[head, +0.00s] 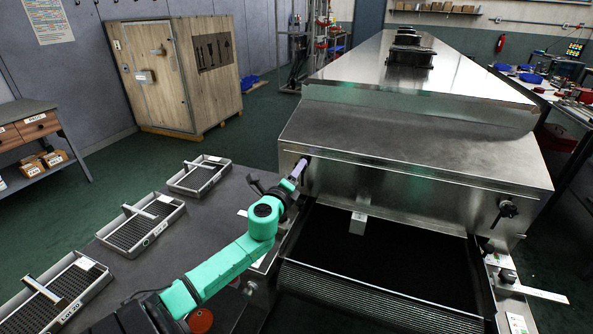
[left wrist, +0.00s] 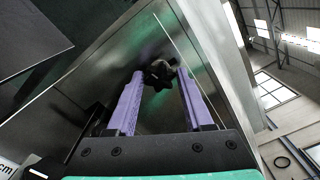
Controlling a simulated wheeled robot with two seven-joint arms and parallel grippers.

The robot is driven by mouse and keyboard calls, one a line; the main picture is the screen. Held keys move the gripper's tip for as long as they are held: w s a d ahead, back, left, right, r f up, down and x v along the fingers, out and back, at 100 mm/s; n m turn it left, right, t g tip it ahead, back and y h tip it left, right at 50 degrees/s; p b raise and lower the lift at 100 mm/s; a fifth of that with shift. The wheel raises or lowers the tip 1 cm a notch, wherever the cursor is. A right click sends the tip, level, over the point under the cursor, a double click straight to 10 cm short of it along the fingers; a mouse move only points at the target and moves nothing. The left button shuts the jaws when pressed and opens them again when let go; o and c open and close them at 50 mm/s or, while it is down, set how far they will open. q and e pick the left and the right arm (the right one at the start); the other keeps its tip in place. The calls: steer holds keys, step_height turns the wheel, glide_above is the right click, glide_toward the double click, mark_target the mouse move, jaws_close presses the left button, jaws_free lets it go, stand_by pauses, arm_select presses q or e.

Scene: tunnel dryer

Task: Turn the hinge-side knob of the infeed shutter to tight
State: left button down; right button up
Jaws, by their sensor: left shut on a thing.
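The infeed shutter is the brushed steel front panel (head: 410,205) of the dryer, above a dark opening. A dark lobed knob (left wrist: 159,73) sits on its left side. My left gripper, with purple fingers, reaches this knob in the head view (head: 300,166) and is shut on it. In the left wrist view, the knob lies between the fingertips (left wrist: 160,78). The arm and fingers mostly hide this knob in the head view. A second black knob (head: 507,210) is on the panel's right side, with nothing touching it. My right gripper is not in view.
A dark infeed belt (head: 400,262) lies below the panel. Several wire-mesh trays with handles, such as this one (head: 142,222), stand on the grey table (head: 225,205) at left. A wooden cabinet (head: 180,75) is behind. A cluttered bench (head: 560,95) runs along the right.

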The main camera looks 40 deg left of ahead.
arm_select(q)
steer(key=shift+m, duration=1.3)
steer(key=shift+f, duration=0.1)
steer(key=shift+c, duration=1.5)
jaws_free()
steer(key=b+v, duration=0.1)
steer(key=v, duration=1.3)
steer(key=shift+s, duration=0.25)
steer(key=shift+d, duration=0.2)
